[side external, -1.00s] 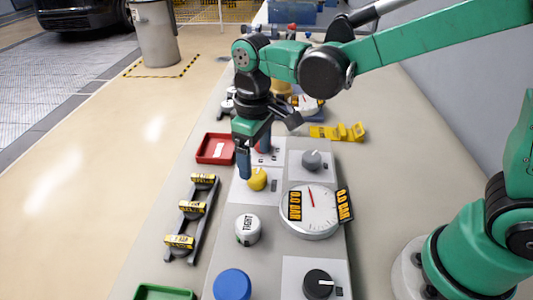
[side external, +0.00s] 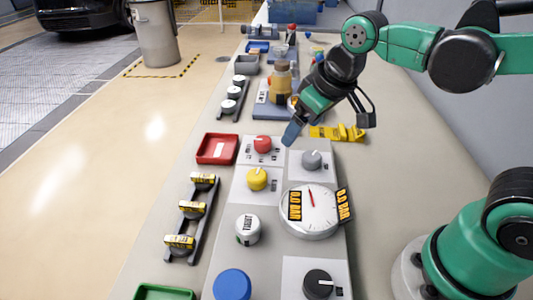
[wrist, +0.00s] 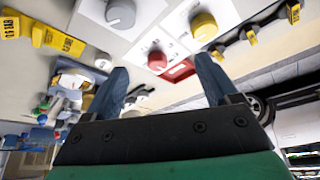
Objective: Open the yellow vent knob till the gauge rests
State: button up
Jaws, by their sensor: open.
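The yellow vent knob (side external: 257,179) sits on a pale plate left of the gauge, with a white pointer mark on its top. It also shows at the top of the wrist view (wrist: 204,26). The round white gauge (side external: 318,222) has a red needle, and its labels read 0.0 BAR. My gripper (side external: 292,133) is up and to the right of the yellow knob, apart from it, above the bench near the grey knob (side external: 312,159). In the wrist view its two blue fingers (wrist: 163,88) are spread with nothing between them.
A red knob (side external: 262,144) is just behind the yellow one. A white TIGHT cap (side external: 248,229), blue cap (side external: 232,284) and black knob (side external: 318,284) are nearer. A red tray (side external: 217,148) and a rack of yellow-labelled pieces (side external: 191,215) are left. Yellow clips (side external: 338,132) lie right.

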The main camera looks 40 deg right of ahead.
jog(key=shift+s+d+f+m+t, duration=0.15)
jog(key=shift+s+d+m+t, duration=0.3)
jog(key=shift+s+d+t, duration=0.25)
jog(key=shift+s+d+f+m+t, duration=0.1)
jog(key=shift+s+d+m+t, duration=0.45)
jog(key=shift+d, duration=0.25)
jog(key=shift+w, duration=0.1)
